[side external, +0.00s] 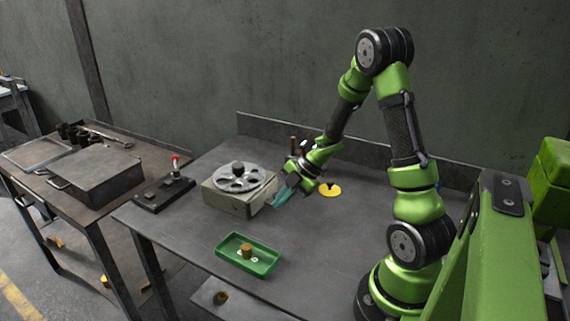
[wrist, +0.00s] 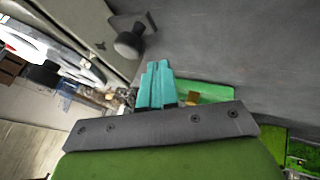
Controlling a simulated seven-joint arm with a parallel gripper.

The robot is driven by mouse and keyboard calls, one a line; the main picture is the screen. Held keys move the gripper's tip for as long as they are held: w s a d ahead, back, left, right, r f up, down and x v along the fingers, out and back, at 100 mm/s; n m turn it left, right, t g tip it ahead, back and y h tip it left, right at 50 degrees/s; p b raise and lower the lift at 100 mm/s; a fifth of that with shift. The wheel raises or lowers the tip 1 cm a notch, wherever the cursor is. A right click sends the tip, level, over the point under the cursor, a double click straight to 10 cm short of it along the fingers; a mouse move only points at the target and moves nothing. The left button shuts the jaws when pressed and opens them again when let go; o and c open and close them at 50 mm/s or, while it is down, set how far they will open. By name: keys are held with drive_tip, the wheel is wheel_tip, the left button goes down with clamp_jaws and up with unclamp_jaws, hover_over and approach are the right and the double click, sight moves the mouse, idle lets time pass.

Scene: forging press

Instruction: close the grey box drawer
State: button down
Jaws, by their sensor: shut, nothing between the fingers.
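The grey box (side external: 228,205) sits on the workbench with a spoked metal disc (side external: 238,178) on top. In the wrist view, the drawer front (wrist: 97,22) shows at the upper left, with a round dark knob (wrist: 130,42) sticking out from it. How far the drawer stands out of the box is hard to tell. My gripper (side external: 277,201) is just to the right of the box, low over the bench. Its teal fingers are shut and empty. In the wrist view, the fingertips (wrist: 155,68) are close to the knob, with a small visible gap.
A green tray (side external: 272,262) holding a brown cylinder (side external: 247,251) lies in front of the box. A yellow disc (side external: 331,189) lies behind my gripper. A black lever base (side external: 163,194) stands left of the box. The bench front right of the tray is clear.

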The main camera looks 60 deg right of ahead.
sight(257, 195)
drive_tip(key=w, duration=0.2)
drive_tip(key=w+f, duration=0.1)
drive_tip(key=shift+w+a, duration=0.25)
drive_tip(key=shift+w, duration=0.6)
drive_tip(key=shift+w, duration=1.45)
